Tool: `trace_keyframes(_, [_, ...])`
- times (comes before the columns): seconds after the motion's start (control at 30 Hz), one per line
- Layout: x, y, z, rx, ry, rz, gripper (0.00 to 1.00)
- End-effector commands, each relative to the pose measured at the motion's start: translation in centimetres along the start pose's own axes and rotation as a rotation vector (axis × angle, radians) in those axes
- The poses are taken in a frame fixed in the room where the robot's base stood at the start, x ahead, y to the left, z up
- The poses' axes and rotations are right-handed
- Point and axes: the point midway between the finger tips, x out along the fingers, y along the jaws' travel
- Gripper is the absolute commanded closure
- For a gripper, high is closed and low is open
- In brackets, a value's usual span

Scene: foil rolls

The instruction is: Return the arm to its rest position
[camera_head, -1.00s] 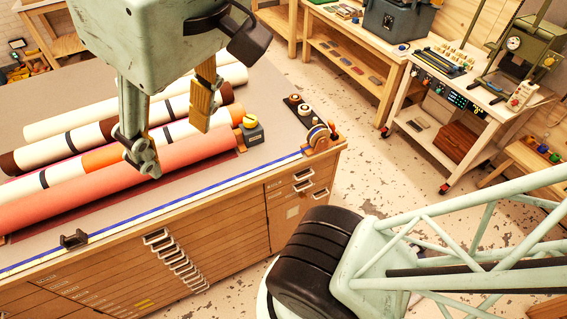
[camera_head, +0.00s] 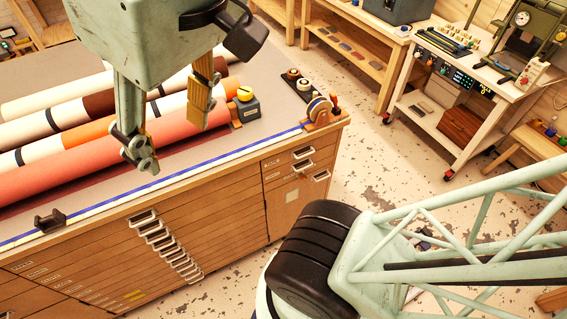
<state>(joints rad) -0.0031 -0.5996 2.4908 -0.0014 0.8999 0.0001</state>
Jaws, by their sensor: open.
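My gripper (camera_head: 172,133) hangs at the upper left, above the front part of the cabinet top. Its two fingers are apart and nothing is between them. Behind and below it several foil rolls lie side by side on the cabinet top. The front roll is salmon red (camera_head: 75,167). Behind it is a white roll with orange and black bands (camera_head: 42,152), then one with brown ends (camera_head: 98,104), then a pale one (camera_head: 40,100). My gripper hides parts of the rolls. I cannot tell its exact height above them.
The drawer cabinet (camera_head: 200,235) has a blue-and-white strip along its front edge. A grey block with a yellow knob (camera_head: 245,106), a tape dispenser (camera_head: 320,112) and a black holder (camera_head: 50,221) stand on top. A wheeled cart (camera_head: 465,100) is at the right.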

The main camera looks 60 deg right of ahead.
Motion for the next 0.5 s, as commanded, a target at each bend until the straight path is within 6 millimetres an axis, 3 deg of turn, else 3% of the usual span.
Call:
trace_keyframes(0.03, [1.5,0.0,0.9,0.008,-0.01,-0.001,0.52])
trace_keyframes(0.2, [3.2,0.0,1.6,0.008,-0.01,-0.001,0.52])
trace_keyframes(0.5, [4.8,0.1,2.2,0.008,-0.01,0.0,0.52])
